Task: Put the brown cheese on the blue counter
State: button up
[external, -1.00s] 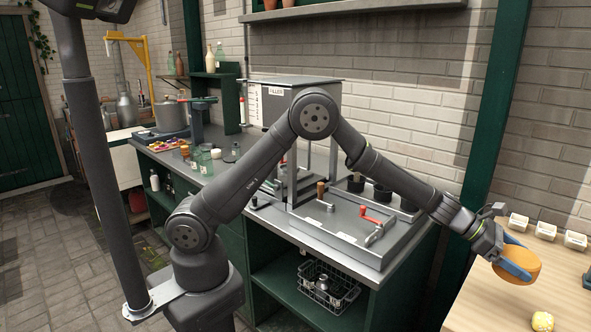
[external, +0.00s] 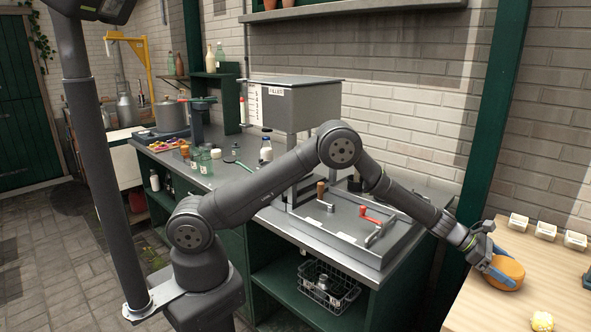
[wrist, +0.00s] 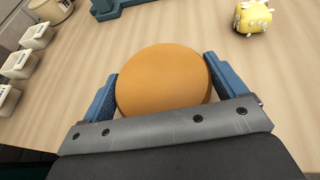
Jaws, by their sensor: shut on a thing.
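The brown cheese (external: 507,273) is a round orange-brown wheel at the right of the external view. It also shows in the middle of the wrist view (wrist: 163,82). My gripper (external: 500,270) is shut on it, with one blue finger on each side, as the wrist view shows (wrist: 160,75). The cheese is over the left part of a pale wooden table (external: 495,312), low; I cannot tell whether it touches the wood. I see no counter with a clearly blue top in either view.
Several small white labelled tubs (external: 545,230) line the table's back edge. A yellow knobbly lump (external: 541,322) lies near the front. A blue stand (wrist: 120,8) is at the far side in the wrist view. A grey worktop (external: 340,262) with a machine is left of the table.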

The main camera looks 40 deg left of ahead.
jog(key=shift+f, duration=0.1)
jog(key=o, duration=1.1)
jog(key=shift+o, duration=0.2)
jog(key=shift+a+r, duration=0.15)
jog(key=shift+r, duration=0.1)
jog(key=v, duration=1.1)
jog(key=shift+a, duration=0.35)
jog(key=shift+s, duration=0.1)
jog(key=shift+d, duration=0.1)
